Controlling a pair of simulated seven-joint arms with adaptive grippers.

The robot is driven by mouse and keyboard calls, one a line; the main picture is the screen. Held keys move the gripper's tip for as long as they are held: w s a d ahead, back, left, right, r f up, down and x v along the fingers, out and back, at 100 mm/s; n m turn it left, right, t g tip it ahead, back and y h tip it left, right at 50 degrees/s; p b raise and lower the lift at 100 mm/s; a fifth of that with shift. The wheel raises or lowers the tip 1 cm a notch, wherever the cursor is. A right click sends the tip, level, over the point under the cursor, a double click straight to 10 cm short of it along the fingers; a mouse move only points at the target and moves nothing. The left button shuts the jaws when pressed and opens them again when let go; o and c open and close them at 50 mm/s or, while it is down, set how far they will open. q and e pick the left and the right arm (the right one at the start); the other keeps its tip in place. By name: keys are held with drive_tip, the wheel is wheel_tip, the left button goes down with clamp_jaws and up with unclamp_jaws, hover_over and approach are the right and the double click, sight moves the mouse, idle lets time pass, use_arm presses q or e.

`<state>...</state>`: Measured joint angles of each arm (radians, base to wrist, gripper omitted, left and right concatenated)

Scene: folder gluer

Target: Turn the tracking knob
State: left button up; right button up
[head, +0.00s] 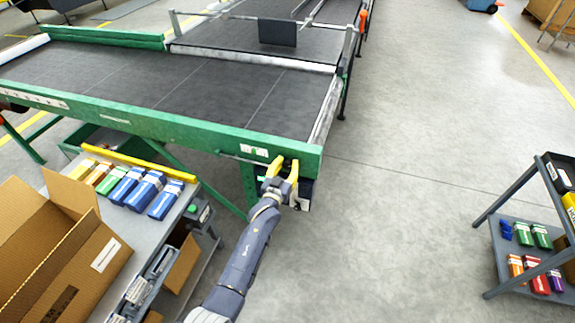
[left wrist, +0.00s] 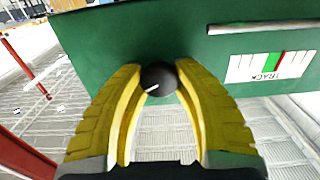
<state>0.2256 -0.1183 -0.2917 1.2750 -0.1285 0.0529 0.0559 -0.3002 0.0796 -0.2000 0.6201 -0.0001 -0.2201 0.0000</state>
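The tracking knob (left wrist: 159,79) is a small round black knob with a white pointer line, on the green side panel of the conveyor. In the left wrist view the pointer slants to the lower left. The yellow fingertips of my left gripper (left wrist: 160,72) sit on both sides of the knob and appear to touch it. In the head view my left gripper (head: 284,168) is at the near right corner of the green frame (head: 205,135), and the knob is hidden. A white TRACK label (left wrist: 271,66) with green and red marks appears upside down beside the knob. My right gripper is not in view.
A grey cart (head: 185,210) with an open cardboard box (head: 60,245) and several small coloured boxes stands left of my arm. The black conveyor belt (head: 190,85) lies beyond. A grey shelf cart (head: 497,217) stands at right. The floor between is clear.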

use_arm(q)
drive_tip(key=c, duration=0.5)
clamp_jaws()
drive_tip(key=shift+d+m, duration=0.1)
drive_tip(key=shift+m, duration=2.7)
drive_tip(key=o, duration=1.3)
unclamp_jaws()
drive_tip(key=shift+s, duration=0.1)
